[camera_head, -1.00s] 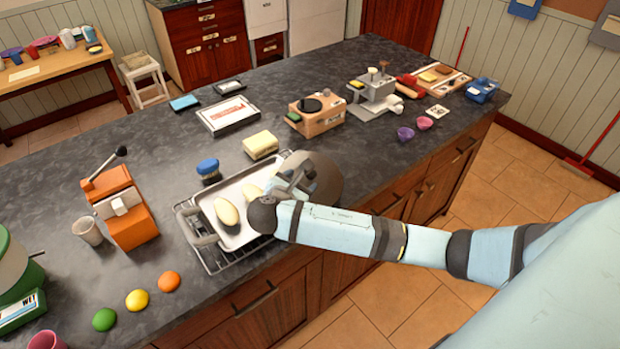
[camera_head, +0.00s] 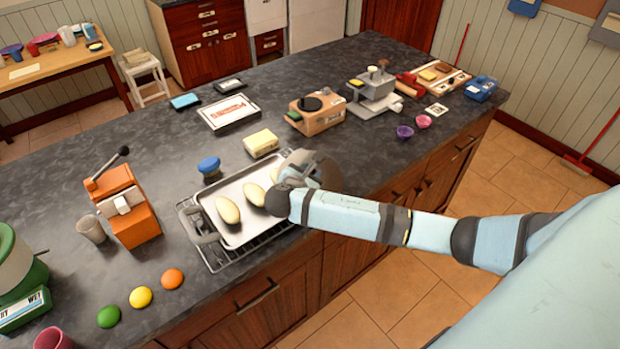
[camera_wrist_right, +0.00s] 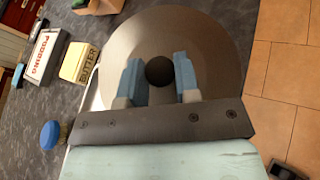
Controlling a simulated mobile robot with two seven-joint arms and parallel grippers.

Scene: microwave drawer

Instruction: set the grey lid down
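The grey lid (camera_wrist_right: 205,40) is a round disc with a black knob (camera_wrist_right: 159,71) in the right wrist view. My right gripper (camera_wrist_right: 159,82) has its two blue fingers close on either side of the knob, holding it. In the head view the lid (camera_head: 328,172) is partly hidden behind my right gripper (camera_head: 305,170), at the right end of the metal tray (camera_head: 240,240). I cannot tell whether its underside touches anything. Pale oval loaves (camera_head: 228,209) lie in the tray. My left gripper is not in view.
The butter box (camera_head: 261,143) and blue dome-shaped thing (camera_head: 208,166) stand behind the tray. The orange press (camera_head: 128,210) is to the left. A tan appliance (camera_head: 316,115) stands farther back. Bare dark counter (camera_head: 368,150) lies right of the lid; the front edge is close.

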